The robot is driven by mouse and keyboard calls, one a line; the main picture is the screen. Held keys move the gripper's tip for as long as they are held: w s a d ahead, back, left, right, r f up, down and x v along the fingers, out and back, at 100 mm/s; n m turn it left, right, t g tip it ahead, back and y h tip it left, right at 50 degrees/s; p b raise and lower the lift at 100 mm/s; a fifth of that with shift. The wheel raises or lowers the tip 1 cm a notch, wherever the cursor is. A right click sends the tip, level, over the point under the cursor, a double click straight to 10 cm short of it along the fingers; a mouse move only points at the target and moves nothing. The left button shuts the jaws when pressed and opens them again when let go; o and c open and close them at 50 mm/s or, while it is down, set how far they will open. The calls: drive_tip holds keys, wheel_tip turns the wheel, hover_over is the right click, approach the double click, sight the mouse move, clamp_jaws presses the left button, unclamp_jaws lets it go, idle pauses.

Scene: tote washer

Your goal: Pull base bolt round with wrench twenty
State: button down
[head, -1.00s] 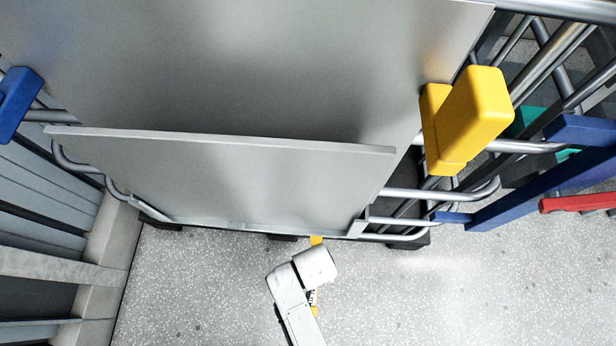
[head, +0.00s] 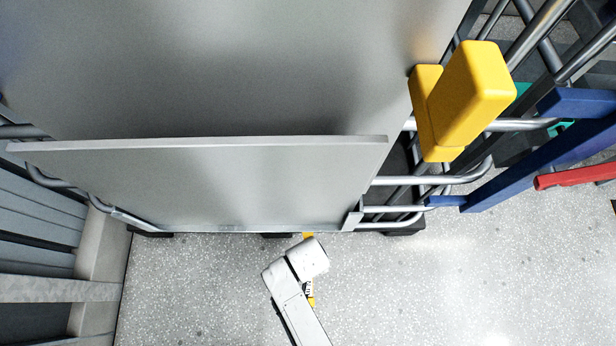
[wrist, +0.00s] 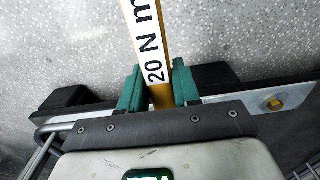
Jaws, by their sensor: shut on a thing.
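The yellow wrench (wrist: 162,96) with a white label reading "20 N m" lies between the green fingers of my gripper (wrist: 158,88) in the wrist view. The gripper is shut on it. Its labelled bar runs up out of that picture, and the end toward the gripper body is hidden. A yellow hex bolt (wrist: 275,103) sits on a light metal strip right of the gripper, apart from the fingers. In the head view bits of the yellow wrench (head: 310,292) show beside my white arm, low by the machine's base. My gripper is hidden there.
The washer's grey panel (head: 200,185) stands over the base. A yellow box (head: 470,95) and metal tubes (head: 440,180) are at right, with a blue beam (head: 540,165) and red bar (head: 575,177) beyond. Speckled floor (head: 430,290) is open in front. Grey ribbed panels (head: 45,230) flank the left.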

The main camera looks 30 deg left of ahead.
drive_tip(key=shift+f, duration=0.4)
drive_tip(key=shift+f+b, duration=0.35)
drive_tip(key=shift+f, duration=0.15)
idle(0.5)
drive_tip(key=shift+f, duration=0.35)
drive_tip(key=shift+f+b, duration=0.35)
idle(0.6)
drive_tip(key=shift+f, duration=0.45)
drive_tip(key=shift+s+a+m, duration=0.3)
drive_tip(key=shift+a+m, duration=0.2)
drive_tip(key=shift+a, duration=0.1)
drive_tip(key=shift+s+a+m, duration=0.25)
drive_tip(key=shift+a+m, duration=0.25)
drive_tip(key=shift+a, duration=0.05)
